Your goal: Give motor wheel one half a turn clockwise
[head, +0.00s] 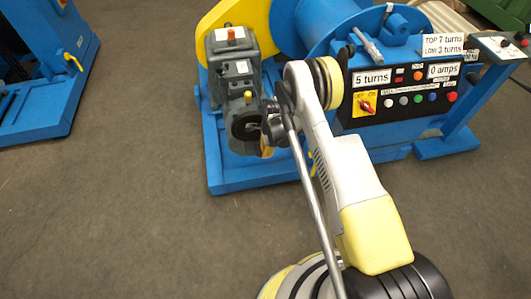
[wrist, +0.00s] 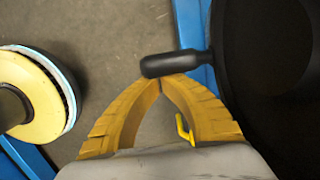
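The motor (head: 232,65) is a dark grey unit on the blue machine, with its dark motor wheel (head: 246,124) at the front. My arm partly covers the wheel's right side. In the wrist view the black wheel (wrist: 275,65) fills the right side, and its black handle (wrist: 172,64) sticks out to the left. My gripper (wrist: 160,84) has two yellow fingers with their tips together, right at the handle. The handle lies across the tips rather than between them; whether they touch is unclear. In the head view the gripper is mostly hidden behind my wrist.
A control panel (head: 408,93) with a "5 turns" sign, buttons and a yellow-red switch stands right of the motor. A yellow guard (head: 222,28) is behind it. Another blue machine (head: 40,75) stands at the far left. The floor (head: 110,220) at left is clear.

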